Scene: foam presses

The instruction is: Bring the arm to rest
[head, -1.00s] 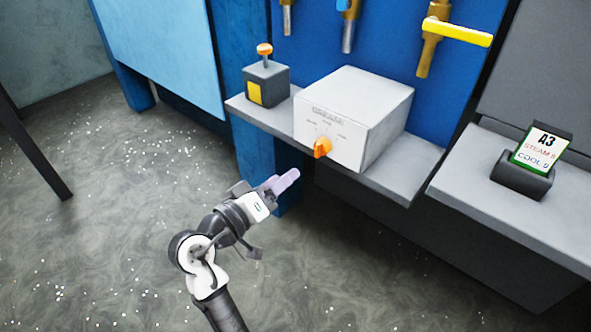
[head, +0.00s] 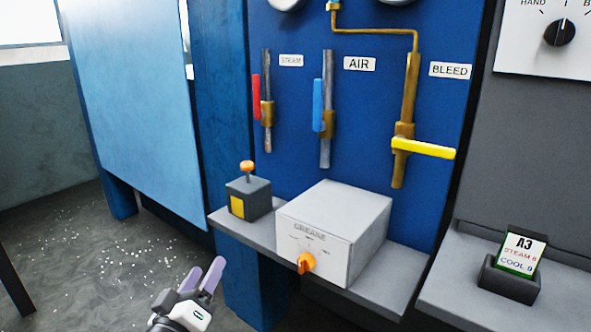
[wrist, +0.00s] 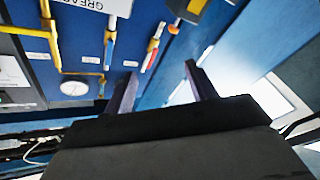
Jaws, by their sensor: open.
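My gripper (head: 203,279) is at the bottom of the head view, in front of the grey shelf and apart from it. Its two purple fingers are spread with nothing between them. In the wrist view my gripper (wrist: 160,80) also shows open and empty, its fingers pointing toward the blue panel. Most of my arm is below the head view's lower edge and hidden.
A white box (head: 318,238) with an orange knob and a grey box (head: 248,198) with an orange-topped lever stand on the grey shelf (head: 385,292). Red, blue and yellow (head: 425,148) valve handles are above. A card holder (head: 508,283) stands right. Floor at left looks open.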

